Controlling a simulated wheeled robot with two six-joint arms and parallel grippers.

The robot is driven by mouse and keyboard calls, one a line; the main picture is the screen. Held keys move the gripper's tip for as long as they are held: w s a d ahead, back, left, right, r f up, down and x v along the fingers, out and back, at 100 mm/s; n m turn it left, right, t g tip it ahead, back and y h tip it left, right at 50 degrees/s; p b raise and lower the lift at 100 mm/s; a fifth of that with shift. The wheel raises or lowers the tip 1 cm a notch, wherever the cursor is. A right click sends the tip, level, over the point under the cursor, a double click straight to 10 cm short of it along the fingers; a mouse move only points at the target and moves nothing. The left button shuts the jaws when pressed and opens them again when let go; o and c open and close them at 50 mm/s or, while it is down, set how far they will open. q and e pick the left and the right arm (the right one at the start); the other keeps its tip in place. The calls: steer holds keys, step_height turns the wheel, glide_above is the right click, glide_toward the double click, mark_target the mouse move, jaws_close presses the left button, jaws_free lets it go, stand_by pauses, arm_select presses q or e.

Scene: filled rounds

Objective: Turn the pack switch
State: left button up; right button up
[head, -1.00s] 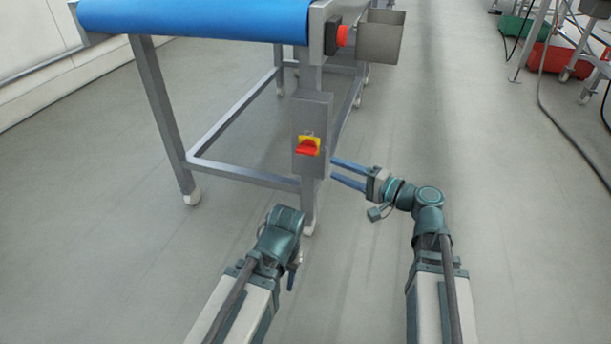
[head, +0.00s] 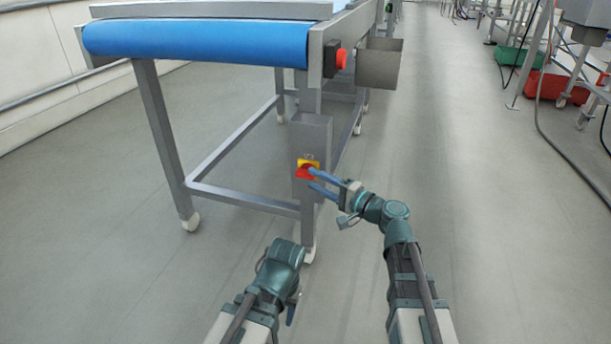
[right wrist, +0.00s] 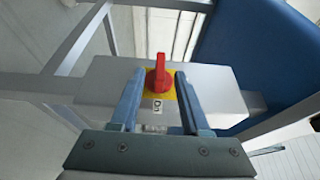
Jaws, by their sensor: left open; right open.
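The pack switch is a red rotary handle (head: 307,172) on a yellow plate, on a grey box (head: 311,135) on the conveyor's leg. In the right wrist view the red handle (right wrist: 159,77) stands upright in the picture, with a small "On" label (right wrist: 157,104) below it. My right gripper (head: 312,179) is open, its blue fingers at the switch. In the right wrist view its fingertips (right wrist: 159,80) lie either side of the handle, with a gap showing on each side. My left gripper (head: 291,312) hangs low, left of the right arm, mostly hidden by its own wrist.
The conveyor with a blue belt (head: 200,42) stands above and behind the switch box. A red button (head: 342,59) and a grey metal bin (head: 379,64) are higher up. Green and red crates (head: 550,86) and a hose are at the far right. The floor between is clear.

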mark_target(312, 178)
steer(key=shift+x, duration=2.15)
jaws_close()
